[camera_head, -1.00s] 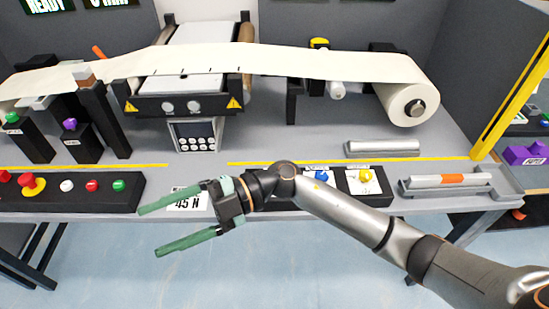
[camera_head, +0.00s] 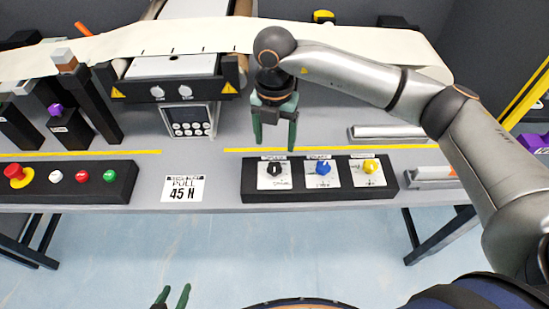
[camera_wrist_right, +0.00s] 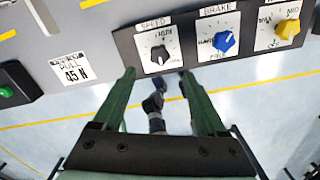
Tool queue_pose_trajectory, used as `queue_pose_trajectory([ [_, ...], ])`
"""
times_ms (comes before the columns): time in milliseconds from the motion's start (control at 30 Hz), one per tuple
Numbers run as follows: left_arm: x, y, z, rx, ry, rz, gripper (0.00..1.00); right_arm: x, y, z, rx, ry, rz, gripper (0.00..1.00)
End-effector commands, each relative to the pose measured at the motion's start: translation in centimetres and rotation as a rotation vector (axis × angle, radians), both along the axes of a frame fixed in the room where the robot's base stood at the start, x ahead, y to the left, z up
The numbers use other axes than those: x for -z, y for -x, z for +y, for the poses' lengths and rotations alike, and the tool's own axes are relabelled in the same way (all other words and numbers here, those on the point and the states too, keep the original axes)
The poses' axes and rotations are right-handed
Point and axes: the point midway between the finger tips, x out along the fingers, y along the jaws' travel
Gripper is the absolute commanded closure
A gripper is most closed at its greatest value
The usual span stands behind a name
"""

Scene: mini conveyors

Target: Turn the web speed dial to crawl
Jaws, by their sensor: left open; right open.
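The speed dial is a black knob (camera_head: 274,170) on a white plate, leftmost on a black panel at the table's front edge. It also shows in the wrist view (camera_wrist_right: 160,54), under the word SPEED; the setting words around it are too small to read surely. My right gripper (camera_head: 274,146) is open and empty, fingers pointing down, above and slightly behind the speed dial. In the wrist view its green fingers (camera_wrist_right: 158,82) are spread, with the dial beyond and between the tips. My left gripper (camera_head: 172,297) is open and empty at the bottom edge, low in front of the table.
Right of the speed dial sit a blue brake dial (camera_head: 323,168) and a yellow dial (camera_head: 370,166). A "45 N" card (camera_head: 184,189) lies left of the panel. A button box (camera_head: 70,180) is further left. The paper web (camera_head: 180,38) runs behind.

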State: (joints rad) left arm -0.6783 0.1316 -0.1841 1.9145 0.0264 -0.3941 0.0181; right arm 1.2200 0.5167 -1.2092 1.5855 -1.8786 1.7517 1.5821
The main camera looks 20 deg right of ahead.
Motion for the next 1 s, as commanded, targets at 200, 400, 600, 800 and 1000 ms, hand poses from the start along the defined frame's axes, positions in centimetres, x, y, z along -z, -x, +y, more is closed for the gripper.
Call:
queue_pose_trajectory([
  [200,-0.7,0.0,0.0,0.0,0.0,0.0,0.5,4.7,0.1,0.0,-0.001,0.0,0.005,0.25],
  [400,-1.0,0.0,0.0,0.0,0.0,0.001,0.5,7.6,0.1,0.0,-0.001,-0.001,0.004,0.25],
  [600,-1.1,0.0,0.0,0.0,0.0,0.001,0.5,8.7,0.0,0.0,-0.002,-0.002,0.001,0.25],
  [800,-1.0,0.0,0.0,0.0,0.0,0.001,0.5,8.8,0.0,0.0,-0.003,-0.003,0.001,0.25],
  [1000,-1.0,0.0,0.0,0.0,0.0,0.001,0.5,8.8,0.0,0.1,-0.003,-0.003,0.001,0.42],
])
